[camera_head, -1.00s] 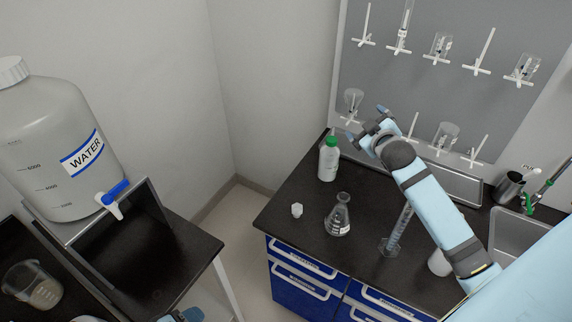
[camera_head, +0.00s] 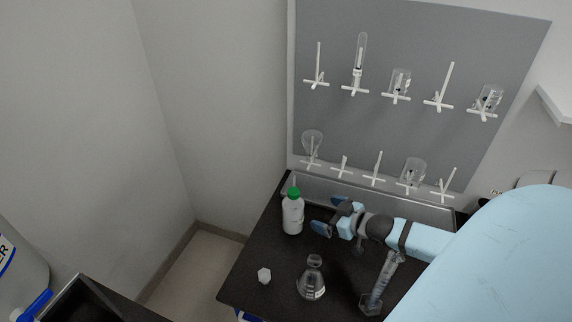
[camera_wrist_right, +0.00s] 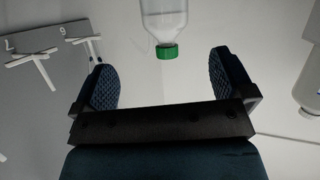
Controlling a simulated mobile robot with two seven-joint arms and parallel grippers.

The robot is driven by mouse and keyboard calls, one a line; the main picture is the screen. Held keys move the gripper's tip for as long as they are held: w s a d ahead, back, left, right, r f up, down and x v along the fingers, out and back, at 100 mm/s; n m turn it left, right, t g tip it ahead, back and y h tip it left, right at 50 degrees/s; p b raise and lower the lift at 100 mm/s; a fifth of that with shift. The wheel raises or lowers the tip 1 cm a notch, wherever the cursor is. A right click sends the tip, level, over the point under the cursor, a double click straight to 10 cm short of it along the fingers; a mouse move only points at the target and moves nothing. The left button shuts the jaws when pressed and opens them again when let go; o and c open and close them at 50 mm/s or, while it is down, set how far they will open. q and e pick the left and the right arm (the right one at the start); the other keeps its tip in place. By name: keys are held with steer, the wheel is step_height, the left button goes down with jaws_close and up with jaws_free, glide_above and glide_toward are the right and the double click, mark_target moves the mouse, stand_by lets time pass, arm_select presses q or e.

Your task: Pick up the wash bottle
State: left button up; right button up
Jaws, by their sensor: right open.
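The wash bottle (camera_head: 293,214) is a white translucent bottle with a green cap, upright on the black counter near its back left corner. My right gripper (camera_head: 324,216) is open and empty just to the right of the bottle, with its fingers pointing toward it. In the right wrist view, the bottle (camera_wrist_right: 165,20) appears upside down with its green cap, beyond and roughly between the two open fingers (camera_wrist_right: 166,80). The bottle is not touched. My left gripper is not in view.
An Erlenmeyer flask (camera_head: 311,282), a small white stopper-like piece (camera_head: 264,275) and a graduated cylinder (camera_head: 381,285) stand on the counter (camera_head: 245,290). Behind is a grey pegboard (camera_head: 400,40) with hanging glassware. A water container (camera_head: 20,275) is at far left.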

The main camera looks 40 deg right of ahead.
mark_target(302, 213)
steer(key=shift+m, duration=0.3)
steer(key=w+f, duration=0.1)
steer(key=w, duration=0.1)
steer(key=w+a+f, duration=0.1)
steer(key=w+f, duration=0.1)
steer(key=w+a+f, duration=0.1)
steer(key=w, duration=0.1)
steer(key=shift+f+p, duration=0.3)
steer(key=shift+p, duration=0.1)
steer(key=shift+w+f, duration=0.1)
steer(key=shift+w, duration=0.25)
steer(key=x, duration=0.2)
steer(key=p+x, duration=0.1)
steer(key=x, duration=0.1)
steer(key=shift+d+f, duration=0.2)
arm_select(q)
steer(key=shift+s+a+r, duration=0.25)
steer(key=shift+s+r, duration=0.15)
arm_select(e)
steer(key=shift+w+f, duration=0.15)
steer(key=shift+w, duration=0.1)
steer(key=c, duration=0.7)
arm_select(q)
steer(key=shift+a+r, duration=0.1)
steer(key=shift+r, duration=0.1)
arm_select(e)
steer(key=shift+c, duration=0.3)
